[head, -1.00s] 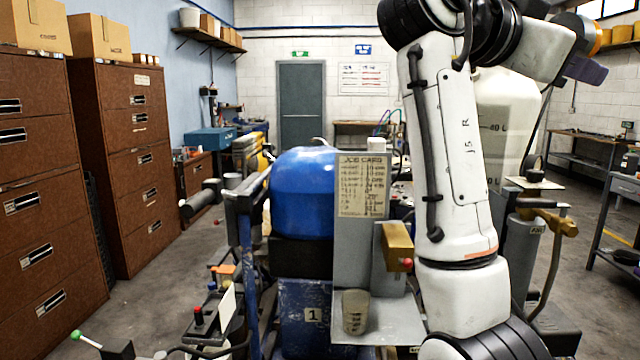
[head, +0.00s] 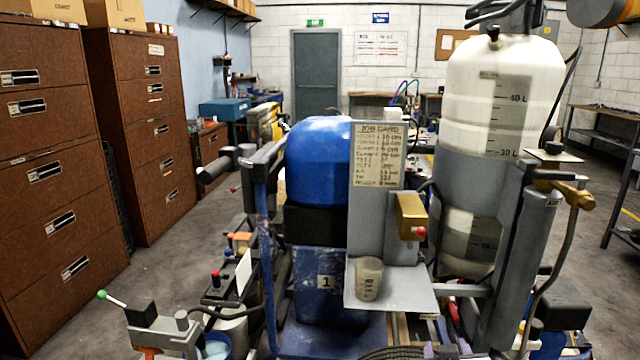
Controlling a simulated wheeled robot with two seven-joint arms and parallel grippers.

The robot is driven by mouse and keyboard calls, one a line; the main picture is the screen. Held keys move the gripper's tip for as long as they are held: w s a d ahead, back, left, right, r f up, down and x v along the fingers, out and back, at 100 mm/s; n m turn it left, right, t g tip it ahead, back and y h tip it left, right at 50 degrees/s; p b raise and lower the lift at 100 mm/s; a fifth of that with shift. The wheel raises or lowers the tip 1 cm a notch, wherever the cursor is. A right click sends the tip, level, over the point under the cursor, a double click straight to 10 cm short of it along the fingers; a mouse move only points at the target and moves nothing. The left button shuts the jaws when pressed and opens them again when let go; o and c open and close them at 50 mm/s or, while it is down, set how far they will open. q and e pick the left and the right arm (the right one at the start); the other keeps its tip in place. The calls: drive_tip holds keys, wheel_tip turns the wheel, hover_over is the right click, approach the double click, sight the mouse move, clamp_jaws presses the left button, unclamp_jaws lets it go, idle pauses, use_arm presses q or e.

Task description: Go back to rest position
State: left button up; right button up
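The line striper stands in front of me, with a blue rounded tank (head: 318,160) on a blue box marked 1 (head: 327,285). A grey panel with a job card (head: 379,155) stands beside the tank, above a small shelf that holds a cup (head: 368,279). A tall white paint tank (head: 505,95) with litre marks stands on the right. No gripper of mine shows in the head view. A rounded grey-brown part at the top right edge may belong to my arm; I cannot tell.
Brown filing cabinets (head: 150,135) with cartons on top line the left side. A green-grey door (head: 316,72) is in the back wall. A shelf rack (head: 608,130) stands at the right. Bare floor (head: 185,245) shows between the cabinets and the striper.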

drive_tip(key=s+a+f+n+g+y, duration=0.1)
drive_tip(key=s+a+f+y, duration=0.1)
drive_tip(key=s+f, duration=0.5)
drive_tip(key=s+a+f+n+g+y, duration=0.1)
drive_tip(key=s+a+f+y, duration=0.15)
drive_tip(key=s+f, duration=0.55)
drive_tip(key=s+a+f+y, duration=0.1)
drive_tip(key=s+a+f, duration=0.1)
drive_tip(key=s, duration=0.6)
drive_tip(key=s+a+f+g+y, duration=0.1)
drive_tip(key=s+a+f, duration=0.1)
drive_tip(key=s, duration=0.6)
drive_tip(key=shift+f, duration=0.75)
